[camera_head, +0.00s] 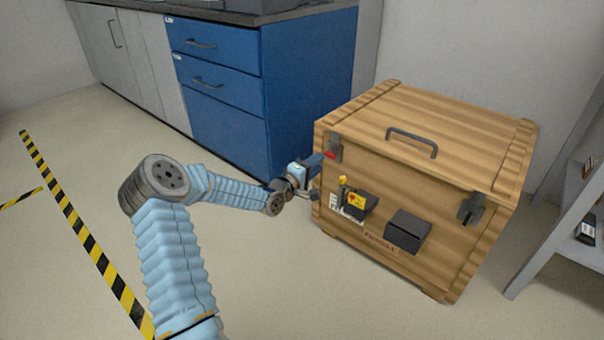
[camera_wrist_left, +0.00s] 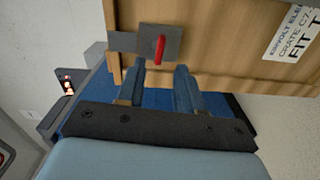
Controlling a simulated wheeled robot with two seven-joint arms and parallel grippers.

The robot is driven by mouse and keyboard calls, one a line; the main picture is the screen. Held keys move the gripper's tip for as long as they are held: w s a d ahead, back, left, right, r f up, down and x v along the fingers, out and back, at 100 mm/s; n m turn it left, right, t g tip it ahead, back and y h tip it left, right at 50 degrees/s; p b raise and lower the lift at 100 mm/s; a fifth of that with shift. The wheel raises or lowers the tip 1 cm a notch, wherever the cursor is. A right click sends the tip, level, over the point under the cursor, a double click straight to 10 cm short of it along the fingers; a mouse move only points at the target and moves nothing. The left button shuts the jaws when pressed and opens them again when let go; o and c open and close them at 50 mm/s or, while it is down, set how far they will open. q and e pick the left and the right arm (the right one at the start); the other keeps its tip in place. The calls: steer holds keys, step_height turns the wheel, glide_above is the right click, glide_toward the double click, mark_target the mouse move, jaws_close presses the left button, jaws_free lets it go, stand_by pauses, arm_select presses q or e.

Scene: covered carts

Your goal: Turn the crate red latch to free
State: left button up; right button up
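The wooden crate (camera_head: 412,200) stands on the floor with its lid closed. Its red latch (camera_head: 331,154) is at the upper left of the front face. In the left wrist view the red latch (camera_wrist_left: 160,48) is a short red handle on a grey metal plate (camera_wrist_left: 174,40). My left gripper (camera_head: 317,177) is by the crate's front left edge, close to the latch. In the wrist view my left gripper (camera_wrist_left: 161,72) is open and empty, its two fingers apart. The red handle appears just beyond the left fingertip, apart from it. My right gripper is not in view.
A dark latch (camera_head: 471,208) is on the crate's right, and a lid handle (camera_head: 411,140) is on top. Dark boxes, one with a yellow part (camera_head: 356,200), project from the front. A blue cabinet (camera_head: 262,90) stands behind left, a grey rack (camera_head: 570,220) right. The front floor is clear.

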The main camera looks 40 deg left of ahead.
arm_select(q)
steer(key=s+p, duration=0.1)
steer(key=s, duration=0.7)
steer(key=shift+s+a, duration=0.25)
steer(key=shift+a, duration=0.1)
steer(key=s+d+f+m+g+h+p, duration=0.1)
steer(key=s+d+f+m+g+p, duration=0.2)
steer(key=d, duration=0.5)
steer(key=s+d+f+m+g+h+p, duration=0.1)
steer(key=d+f+g+p, duration=0.2)
steer(key=d, duration=0.5)
steer(key=s+d+f+m+g+h+p, duration=0.1)
steer(key=s+d+f+m+g+h, duration=0.15)
steer(key=d+f, duration=0.4)
steer(key=s+d+f+m+g+y+p, duration=0.1)
steer(key=s+d+m+g, duration=0.3)
steer(key=s, duration=0.5)
steer(key=s+d+f+m+g+p, duration=0.1)
steer(key=s+d+m+g+p, duration=0.2)
steer(key=s+d, duration=0.3)
steer(key=s+g, duration=0.1)
steer(key=s, duration=0.3)
steer(key=shift+d+f+m+g+y, duration=0.25)
steer(key=shift+d+m+g+y, duration=0.05)
steer(key=shift+m+g+y, duration=0.05)
steer(key=shift+w, duration=0.2)
